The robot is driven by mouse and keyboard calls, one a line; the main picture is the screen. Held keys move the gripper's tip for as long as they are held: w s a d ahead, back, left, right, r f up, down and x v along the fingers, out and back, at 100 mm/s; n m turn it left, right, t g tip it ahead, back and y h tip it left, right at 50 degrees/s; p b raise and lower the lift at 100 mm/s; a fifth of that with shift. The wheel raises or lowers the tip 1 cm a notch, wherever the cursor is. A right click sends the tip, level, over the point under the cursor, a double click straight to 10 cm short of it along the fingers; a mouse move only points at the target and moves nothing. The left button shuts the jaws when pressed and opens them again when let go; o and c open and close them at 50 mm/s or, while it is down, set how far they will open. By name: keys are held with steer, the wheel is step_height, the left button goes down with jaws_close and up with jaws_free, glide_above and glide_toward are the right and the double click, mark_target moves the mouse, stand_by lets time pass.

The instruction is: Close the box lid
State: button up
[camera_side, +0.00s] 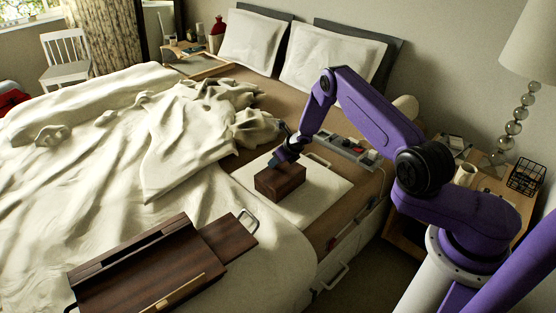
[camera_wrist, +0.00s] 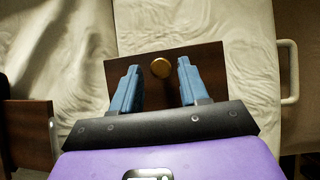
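A small dark brown wooden box (camera_side: 280,184) sits on a white tray-like surface (camera_side: 325,197) on the bed. Its top looks flat in the side view; I cannot tell how its lid stands. In the wrist view a dark wooden panel (camera_wrist: 208,62) of it carries a round brass knob (camera_wrist: 161,68). My gripper (camera_side: 279,160) is at the box's top, at its far left part. In the wrist view my gripper (camera_wrist: 158,65) has its two blue fingers wide apart, one on each side of the knob, with clear gaps. Nothing is held.
A larger dark wooden case (camera_side: 145,275) with a light strip and metal handle lies in the left foreground. Rumpled cream bedding (camera_side: 185,150) fills the left. A grey tray of small items (camera_side: 348,150) lies behind the box. A nightstand (camera_side: 490,187) with a lamp stands right.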

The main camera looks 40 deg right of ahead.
steer(key=shift+r, duration=0.1)
steer(key=v, duration=1.7)
steer(key=shift+s, duration=0.15)
steer(key=shift+r, duration=0.1)
